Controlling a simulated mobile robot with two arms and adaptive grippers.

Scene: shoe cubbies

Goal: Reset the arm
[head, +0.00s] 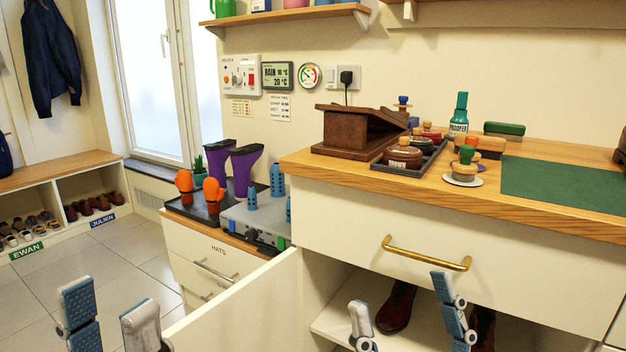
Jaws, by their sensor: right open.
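My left gripper (110,318) is at the lower left of the head view, above the tiled floor, its two blue-padded fingers apart with nothing between them. My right gripper (408,312) is at the lower right, in front of the open compartment below the drawer. Its fingers are apart and empty. A dark red-brown shoe (396,307) stands in that compartment and shows between the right fingers without being held. Another dark shoe (483,328) is to its right, partly hidden by a finger. The lower parts of both grippers are cut off by the frame.
A white door panel (245,300) stands open between my grippers. The wooden counter (300,163) holds a brown wooden stand (350,132), a polish tray and a green mat (565,186). A brass-handled drawer (425,252) is shut. A lower cabinet with purple boots (244,170) stands behind. The floor at left is clear.

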